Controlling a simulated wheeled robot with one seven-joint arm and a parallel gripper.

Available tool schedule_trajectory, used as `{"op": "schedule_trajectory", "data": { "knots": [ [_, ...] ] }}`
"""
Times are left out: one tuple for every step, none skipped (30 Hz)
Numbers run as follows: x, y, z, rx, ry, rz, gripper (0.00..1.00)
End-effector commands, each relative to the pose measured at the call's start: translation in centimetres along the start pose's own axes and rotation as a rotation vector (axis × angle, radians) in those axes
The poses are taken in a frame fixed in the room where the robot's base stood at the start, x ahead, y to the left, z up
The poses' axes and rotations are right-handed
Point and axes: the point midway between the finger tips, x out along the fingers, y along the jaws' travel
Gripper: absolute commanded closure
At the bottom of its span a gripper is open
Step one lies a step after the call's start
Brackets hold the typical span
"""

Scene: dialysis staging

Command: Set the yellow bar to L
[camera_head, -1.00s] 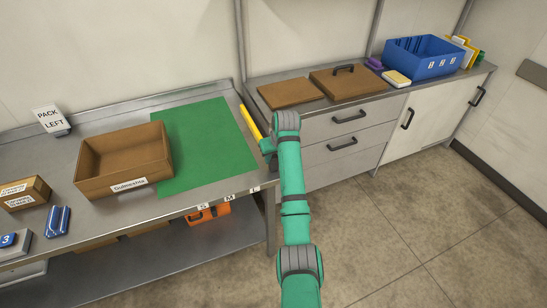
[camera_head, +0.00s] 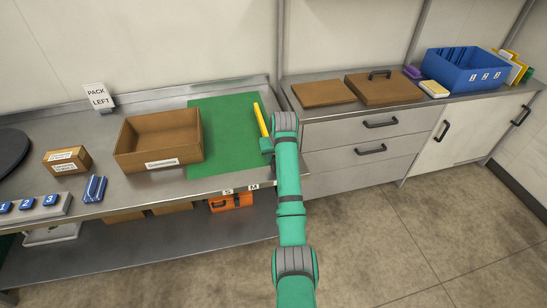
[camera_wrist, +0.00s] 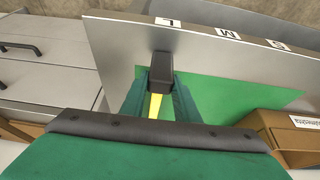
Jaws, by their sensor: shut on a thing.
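The yellow bar (camera_head: 261,120) lies at the right edge of the green mat (camera_head: 222,140) on the steel bench. My gripper (camera_head: 267,146) is shut on its near end. In the wrist view the yellow bar (camera_wrist: 155,106) shows between my green fingers (camera_wrist: 158,100), with a black block (camera_wrist: 160,72) at their tips. The L label (camera_wrist: 167,21) is on the bench edge just beyond the block, roughly in line with it. The M label (camera_wrist: 228,33) and S label (camera_wrist: 279,45) are to its right. In the head view my arm hides L.
An open cardboard box (camera_head: 158,142) stands left of the mat. A PACK LEFT sign (camera_head: 98,97) is at the back. Drawers and a counter with a flat brown board (camera_head: 323,93) and a blue bin (camera_head: 466,68) are right of my arm. An orange case (camera_head: 231,202) sits on the lower shelf.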

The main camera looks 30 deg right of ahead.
Motion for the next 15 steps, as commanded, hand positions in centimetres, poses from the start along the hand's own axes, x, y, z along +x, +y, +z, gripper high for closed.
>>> {"op": "schedule_trajectory", "data": {
  "knots": [
    [-0.03, -0.03, -0.01, 0.001, 0.000, 0.000, 1.00],
    [-0.04, -0.03, 0.00, 0.001, 0.000, 0.000, 1.00],
    [-0.04, -0.02, 0.00, 0.001, 0.000, 0.000, 1.00],
    [-0.04, -0.02, 0.00, 0.001, 0.000, 0.000, 1.00],
    [-0.04, -0.02, 0.01, 0.001, 0.000, 0.000, 1.00],
    [-0.04, -0.01, 0.01, 0.001, -0.001, 0.000, 0.62],
    [-0.04, -0.01, 0.01, 0.001, -0.001, 0.000, 0.55],
    [-0.04, -0.01, 0.02, 0.001, -0.001, 0.000, 0.53],
    [-0.04, -0.01, 0.02, 0.001, -0.001, 0.000, 0.53],
    [-0.03, -0.01, 0.02, 0.001, -0.001, 0.000, 0.53],
    [-0.03, -0.01, 0.02, 0.001, -0.001, 0.000, 0.53],
    [-0.03, -0.02, 0.02, 0.000, -0.001, 0.000, 0.53],
    [-0.03, -0.03, 0.01, 0.000, -0.001, 0.000, 0.53],
    [-0.03, -0.04, 0.01, 0.000, -0.001, 0.000, 0.53],
    [-0.03, -0.05, 0.01, 0.000, -0.001, 0.000, 0.53]
  ]
}}
